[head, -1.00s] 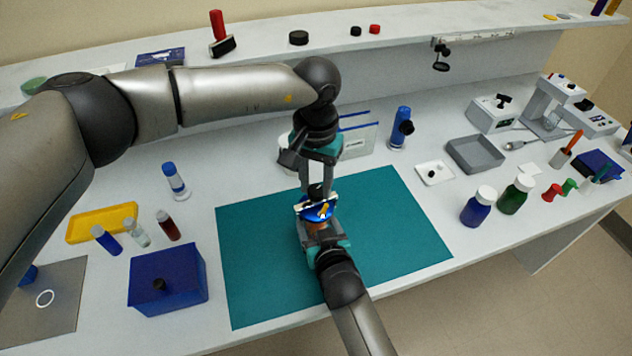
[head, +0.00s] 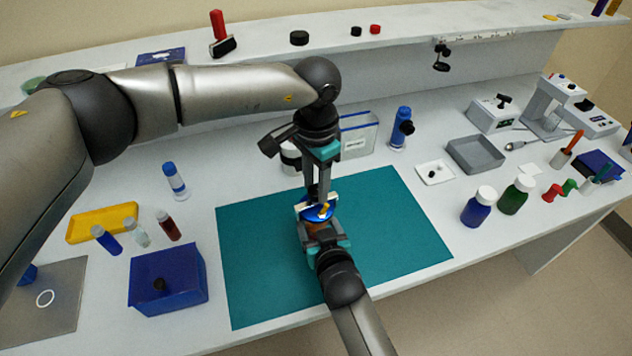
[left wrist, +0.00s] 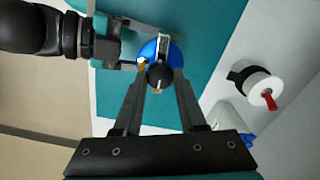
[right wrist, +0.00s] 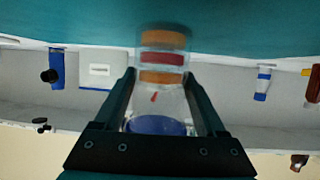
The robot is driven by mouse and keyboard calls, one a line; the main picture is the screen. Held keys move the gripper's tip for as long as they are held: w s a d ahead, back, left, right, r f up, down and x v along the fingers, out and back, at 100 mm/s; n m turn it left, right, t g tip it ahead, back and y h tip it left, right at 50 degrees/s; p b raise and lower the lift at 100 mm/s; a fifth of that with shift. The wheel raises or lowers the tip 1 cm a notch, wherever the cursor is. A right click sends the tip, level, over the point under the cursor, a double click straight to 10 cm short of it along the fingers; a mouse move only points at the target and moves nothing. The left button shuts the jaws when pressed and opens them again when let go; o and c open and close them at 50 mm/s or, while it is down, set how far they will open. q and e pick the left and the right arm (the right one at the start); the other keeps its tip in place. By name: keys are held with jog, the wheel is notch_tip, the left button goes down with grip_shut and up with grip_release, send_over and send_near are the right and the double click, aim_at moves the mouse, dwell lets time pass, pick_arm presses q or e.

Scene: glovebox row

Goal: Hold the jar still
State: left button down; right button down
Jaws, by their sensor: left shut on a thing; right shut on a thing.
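The jar (right wrist: 157,100) is clear, with orange and red bands and a blue lid (head: 318,212). In the right wrist view, which is upside down, it stands between the fingers of my right gripper (right wrist: 165,90), shut on its sides. The lid also shows in the left wrist view (left wrist: 150,49), with a black knob (left wrist: 160,75) above it. My left gripper (head: 318,196) reaches down from above, its fingertips shut on the knob. The jar is over the teal mat (head: 260,260); I cannot tell whether its base touches. The grippers hide most of it in the head view.
A blue box (head: 180,285) and a yellow tray (head: 85,226) with vials nearby are left of the mat. Blue (head: 479,207) and green (head: 515,196) bottles stand right of it. A white container (left wrist: 262,88) stands behind. Much of the mat is bare.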

aim_at(316, 189)
dwell(0.3)
pick_arm(q)
jog(key=shift+c, duration=2.3)
grip_release()
jog(key=shift+r, duration=0.15)
notch_tip(316, 189, up, 12)
